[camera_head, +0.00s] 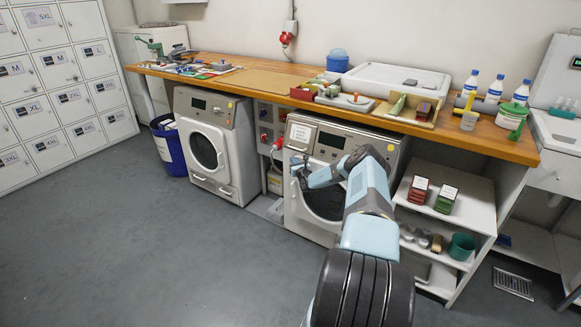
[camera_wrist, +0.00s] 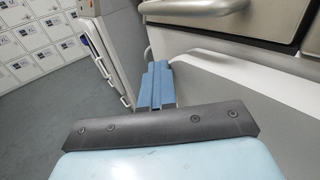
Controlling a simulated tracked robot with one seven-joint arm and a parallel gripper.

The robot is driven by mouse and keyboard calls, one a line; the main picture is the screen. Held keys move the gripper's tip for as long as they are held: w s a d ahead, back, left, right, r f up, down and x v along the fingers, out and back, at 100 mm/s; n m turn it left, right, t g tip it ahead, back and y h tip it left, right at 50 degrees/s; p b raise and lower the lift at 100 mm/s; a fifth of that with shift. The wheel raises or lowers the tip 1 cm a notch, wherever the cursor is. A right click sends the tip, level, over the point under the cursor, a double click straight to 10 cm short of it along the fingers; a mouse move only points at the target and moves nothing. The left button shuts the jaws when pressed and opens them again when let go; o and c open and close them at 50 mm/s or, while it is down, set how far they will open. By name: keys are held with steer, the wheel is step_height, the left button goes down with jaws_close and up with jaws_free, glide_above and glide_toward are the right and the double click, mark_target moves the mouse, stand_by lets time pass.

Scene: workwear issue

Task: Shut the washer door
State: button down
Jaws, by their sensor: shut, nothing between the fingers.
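Two white front-loading machines stand under the wooden counter. The right machine (camera_head: 352,139), with a drawer-like panel at its upper left, has a dark round door (camera_head: 322,203). My arm covers much of this door, and I cannot tell whether it is fully shut. The left machine (camera_head: 236,146) has a round door (camera_head: 204,151) that looks flush with its front. My gripper (camera_head: 297,165) is shut and empty at the left part of the right machine's front. In the wrist view its blue fingers (camera_wrist: 157,78) lie together beside a pale grey surface; contact is unclear.
A narrow shelf unit (camera_head: 270,140) with a red plug stands between the machines. Open shelves (camera_head: 470,222) with boxes stand to the right. The wooden counter (camera_head: 250,82) overhangs the machines. A blue bin (camera_head: 170,150) stands at the left. The grey floor (camera_head: 150,255) in front is clear.

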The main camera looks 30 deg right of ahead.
steer(key=s+a, duration=0.7)
steer(key=a, duration=0.5)
steer(key=a+r+n+g+y, duration=0.1)
steer(key=a+r+n+y, duration=0.55)
steer(key=a+r, duration=0.35)
steer(key=a+r+n+g+y, duration=0.1)
steer(key=a+r+n+y, duration=0.5)
steer(key=r, duration=0.7)
steer(key=s+a+r+n+g+y, duration=0.3)
steer(key=s+a+r+n+g, duration=0.6)
steer(key=s+a+r+n, duration=0.5)
steer(key=s+a+r+n+g+h, duration=0.25)
steer(key=s+r, duration=0.35)
steer(key=s, duration=0.4)
steer(key=s+a+r+n+g+h, duration=0.2)
steer(key=s+a+r+n+h, duration=0.15)
steer(key=s+r, duration=0.45)
steer(key=s+d+r+n+t+h, duration=0.1)
steer(key=s+d, duration=0.3)
steer(key=s, duration=0.5)
steer(key=s+d+r+n+t+h, duration=0.1)
steer(key=s+d+n+h, duration=0.1)
steer(key=s, duration=0.8)
steer(key=s+d+r+n+t+h, duration=0.1)
steer(key=s+d+n+h, duration=0.1)
steer(key=s+d+h, duration=0.3)
steer(key=s, duration=0.4)
steer(key=shift+s+d+r, duration=0.2)
steer(key=shift+d+r, duration=0.15)
steer(key=shift+r, duration=0.05)
